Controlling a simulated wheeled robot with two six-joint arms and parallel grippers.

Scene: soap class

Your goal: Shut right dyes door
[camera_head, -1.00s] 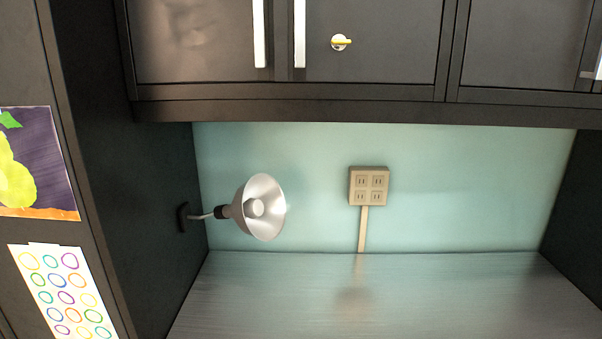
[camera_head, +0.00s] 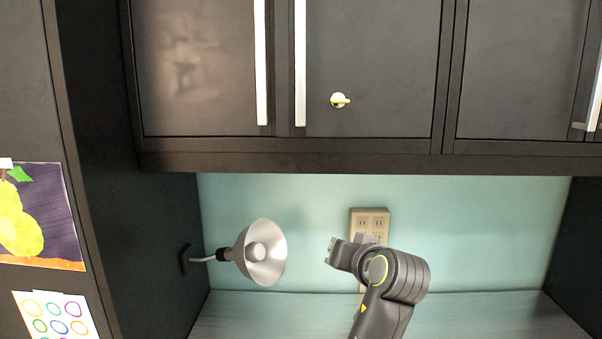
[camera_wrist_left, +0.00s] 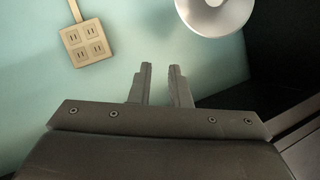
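The upper cabinet doors look shut in the head view: a left door (camera_head: 195,70), a middle door (camera_head: 385,55) and a right door (camera_head: 515,70). Their labels do not show, so I cannot tell which is the right dyes door. The middle door's tall pale handle (camera_head: 300,60) is on its left side.
A lamp (camera_head: 240,256) hangs on the left side wall; it also shows in the left wrist view (camera_wrist_left: 216,12). A wall outlet (camera_head: 370,221) is partly behind the arm. The counter (camera_head: 480,315) is clear where visible.

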